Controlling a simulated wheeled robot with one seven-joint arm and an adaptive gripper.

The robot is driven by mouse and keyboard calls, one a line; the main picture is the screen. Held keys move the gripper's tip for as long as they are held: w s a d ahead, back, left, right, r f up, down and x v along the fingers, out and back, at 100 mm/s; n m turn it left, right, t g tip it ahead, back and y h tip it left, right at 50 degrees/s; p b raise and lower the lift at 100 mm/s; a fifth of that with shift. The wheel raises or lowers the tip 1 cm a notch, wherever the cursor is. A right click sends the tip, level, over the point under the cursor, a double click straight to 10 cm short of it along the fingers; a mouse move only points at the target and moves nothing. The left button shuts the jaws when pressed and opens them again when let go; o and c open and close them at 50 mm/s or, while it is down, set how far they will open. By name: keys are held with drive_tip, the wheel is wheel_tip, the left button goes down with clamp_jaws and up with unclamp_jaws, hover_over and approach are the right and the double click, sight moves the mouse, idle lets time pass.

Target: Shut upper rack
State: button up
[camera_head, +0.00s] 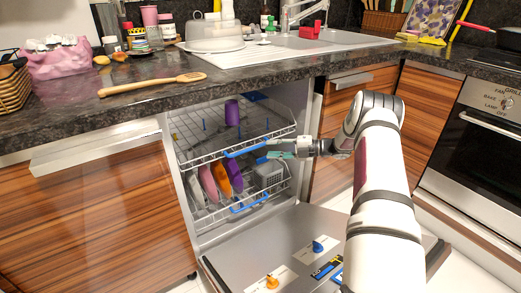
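The dishwasher stands open below the counter, its door (275,258) folded down flat. The upper rack (207,145) is a wire basket pulled partly out, with a blue handle bar (246,150) at its front edge and a purple cup (232,113) standing in it. My gripper (274,150) is at the right part of the upper rack's front edge, near the blue handle. At this size I cannot tell whether its fingers touch the handle or are closed on it.
The lower rack (201,217) holds several plates (222,179) and a grey cutlery basket (269,174). The stone countertop (60,125) overhangs the dishwasher and carries a wooden spoon (150,85). Wood-grain cabinets flank the opening, with an oven (480,150) at right.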

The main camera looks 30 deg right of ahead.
drive_tip(key=shift+v, duration=1.55)
